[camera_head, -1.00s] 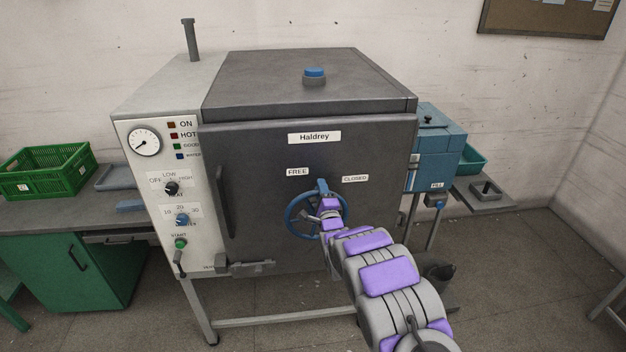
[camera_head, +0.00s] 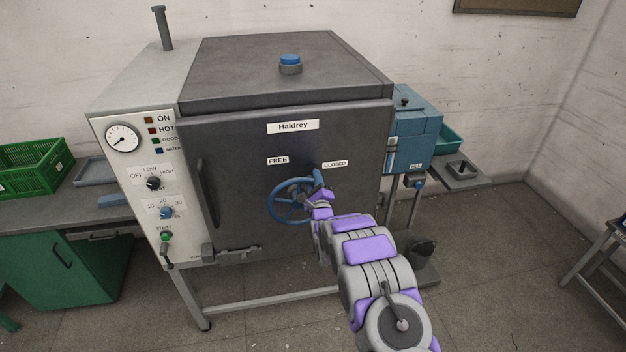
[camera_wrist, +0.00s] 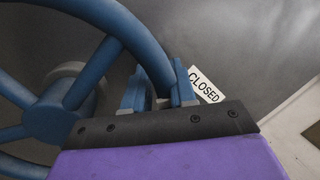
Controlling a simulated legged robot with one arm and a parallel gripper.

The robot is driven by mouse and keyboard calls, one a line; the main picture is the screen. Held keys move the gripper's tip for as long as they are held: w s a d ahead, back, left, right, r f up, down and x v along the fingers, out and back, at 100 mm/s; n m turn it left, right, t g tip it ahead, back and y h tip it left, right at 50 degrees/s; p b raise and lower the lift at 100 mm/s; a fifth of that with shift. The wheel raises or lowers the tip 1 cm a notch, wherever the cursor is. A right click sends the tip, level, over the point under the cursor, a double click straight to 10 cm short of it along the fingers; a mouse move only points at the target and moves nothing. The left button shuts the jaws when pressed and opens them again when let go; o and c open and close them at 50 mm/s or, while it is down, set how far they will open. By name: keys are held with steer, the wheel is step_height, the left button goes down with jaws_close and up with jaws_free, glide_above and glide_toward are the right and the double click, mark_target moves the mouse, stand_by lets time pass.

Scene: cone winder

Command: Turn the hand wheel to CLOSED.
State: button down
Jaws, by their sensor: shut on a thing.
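The blue hand wheel (camera_head: 274,208) is on the dark front door of the Haldrey machine. FREE (camera_head: 277,161) is a white label above its left side, and CLOSED (camera_head: 335,164) is one above its right. My gripper (camera_head: 321,191) is at the wheel's upper right, a little below CLOSED. In the wrist view, the wheel's rim (camera_wrist: 124,36) runs down between the two fingers of my gripper (camera_wrist: 158,92), which is shut on it. The CLOSED label (camera_wrist: 204,85) shows just right of the fingers. My wrist hides part of the wheel's lower right.
The control panel (camera_head: 135,190) with gauge and knobs is on the machine's left side. A vertical door handle (camera_head: 207,192) is left of the wheel. A blue box (camera_head: 415,135) stands to the right. A green crate (camera_head: 35,168) sits on the left bench.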

steer(key=shift+s+f, duration=0.1)
steer(key=shift+f, duration=0.25)
steer(key=c, duration=1.1)
jaws_free()
steer(key=shift+o, duration=0.4)
steer(key=shift+a+r, duration=0.1)
steer(key=shift+r, duration=0.05)
steer(key=v, duration=1.7)
steer(key=shift+a, duration=0.1)
